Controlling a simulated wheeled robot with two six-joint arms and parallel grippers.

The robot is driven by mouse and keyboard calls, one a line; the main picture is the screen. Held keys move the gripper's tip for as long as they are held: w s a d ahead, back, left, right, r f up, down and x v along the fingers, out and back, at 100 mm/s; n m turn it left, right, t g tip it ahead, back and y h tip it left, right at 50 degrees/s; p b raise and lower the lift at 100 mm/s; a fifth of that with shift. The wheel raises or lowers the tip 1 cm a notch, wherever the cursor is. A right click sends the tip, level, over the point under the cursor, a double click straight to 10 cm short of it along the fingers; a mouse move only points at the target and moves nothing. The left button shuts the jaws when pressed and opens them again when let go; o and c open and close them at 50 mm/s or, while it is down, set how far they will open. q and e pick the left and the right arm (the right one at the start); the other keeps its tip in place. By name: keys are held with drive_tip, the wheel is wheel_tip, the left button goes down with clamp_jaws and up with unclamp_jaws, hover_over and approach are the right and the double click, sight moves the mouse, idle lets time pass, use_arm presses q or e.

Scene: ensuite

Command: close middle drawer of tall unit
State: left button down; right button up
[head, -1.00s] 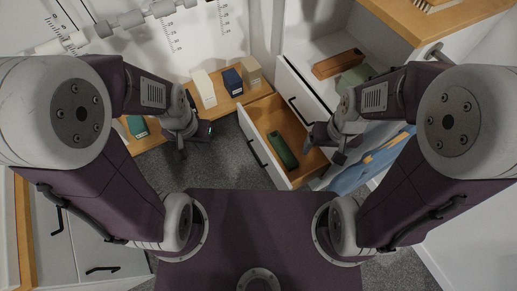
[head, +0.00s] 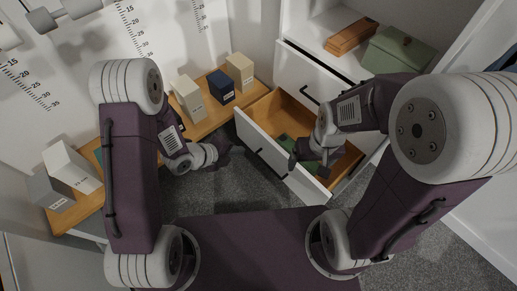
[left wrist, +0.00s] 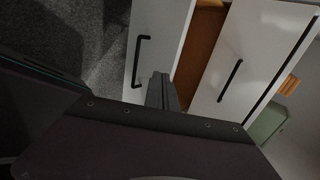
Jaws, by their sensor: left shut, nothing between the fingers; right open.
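The tall unit (head: 452,88) stands at the right. One drawer (head: 344,170) is pulled out, with a white front, black handle and wooden inside; a green object (head: 286,141) lies in it, partly hidden by my right arm. Another white front (head: 312,76) with a black handle is above it. My left gripper (head: 224,149) is shut and empty, left of the open drawer's front. In the left wrist view its fingers (left wrist: 160,90) overlap the edge of that drawer's front (left wrist: 160,35); I cannot tell whether they touch. My right gripper (head: 305,163) is open over the drawer's near end.
A wooden box (head: 352,37) and a green box (head: 398,50) sit on the unit above the drawers. A low wooden bench (head: 205,123) along the wall holds several small boxes. Grey carpet (head: 235,185) is free between bench and drawer.

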use_arm(q)
drive_tip(key=b, duration=0.3)
approach(267, 141)
drive_tip(key=x, duration=0.5)
drive_tip(key=shift+s+f, duration=0.1)
drive_tip(key=shift+f, duration=0.45)
drive_tip(key=shift+w+d+r, duration=0.1)
drive_tip(key=shift+w+d, duration=0.2)
use_arm(e)
drive_tip(key=shift+a+f, duration=0.15)
drive_tip(key=shift+f, duration=1.55)
